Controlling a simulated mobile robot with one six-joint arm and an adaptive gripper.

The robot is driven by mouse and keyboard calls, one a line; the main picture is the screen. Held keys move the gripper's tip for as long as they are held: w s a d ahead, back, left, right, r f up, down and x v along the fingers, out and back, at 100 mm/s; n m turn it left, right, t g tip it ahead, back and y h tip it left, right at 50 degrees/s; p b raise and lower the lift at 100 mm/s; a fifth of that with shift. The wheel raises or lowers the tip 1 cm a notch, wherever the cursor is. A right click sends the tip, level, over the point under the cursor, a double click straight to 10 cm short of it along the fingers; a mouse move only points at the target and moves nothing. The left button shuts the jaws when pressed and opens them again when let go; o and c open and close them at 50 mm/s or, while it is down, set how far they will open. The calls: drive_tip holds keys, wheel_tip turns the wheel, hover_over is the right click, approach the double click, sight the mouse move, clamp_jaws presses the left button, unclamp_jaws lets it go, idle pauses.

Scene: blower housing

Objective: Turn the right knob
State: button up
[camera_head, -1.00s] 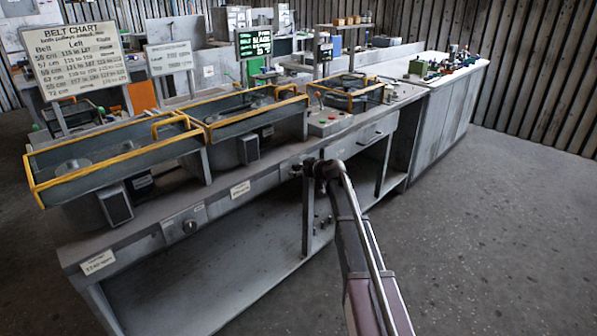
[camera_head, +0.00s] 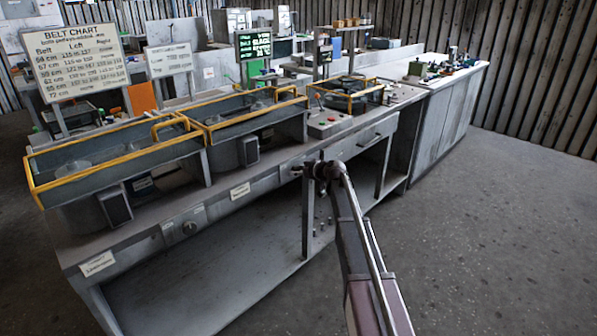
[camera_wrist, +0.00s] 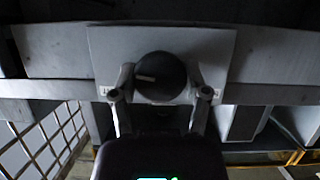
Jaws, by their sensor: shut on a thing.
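The right knob (camera_wrist: 168,70) is a dark round knob on a light plate (camera_wrist: 215,48) in the wrist view. A pale mark on its face points left. My gripper (camera_wrist: 161,88) has one finger on each side of the knob and is shut on it. The left knob (camera_head: 189,227) is farther left on the same front face, free of the gripper.
Yellow-framed guards (camera_head: 115,155) stand on the bench top above the front face. A belt chart sign (camera_head: 75,60) stands at the left. The floor (camera_head: 480,230) at right is clear.

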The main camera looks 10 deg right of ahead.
drive_tip(key=m+g+y, duration=0.1)
drive_tip(key=m, duration=0.1)
drive_tip(key=shift+w+m+y, duration=0.15)
drive_tip(key=shift+m+y, duration=0.25)
drive_tip(key=shift+m+g+y+b, duration=0.3)
drive_tip(key=shift+m+y+b, duration=0.25)
drive_tip(key=shift+m, duration=0.35)
drive_tip(key=o, duration=1.2)
drive_tip(key=shift+c, duration=0.2)
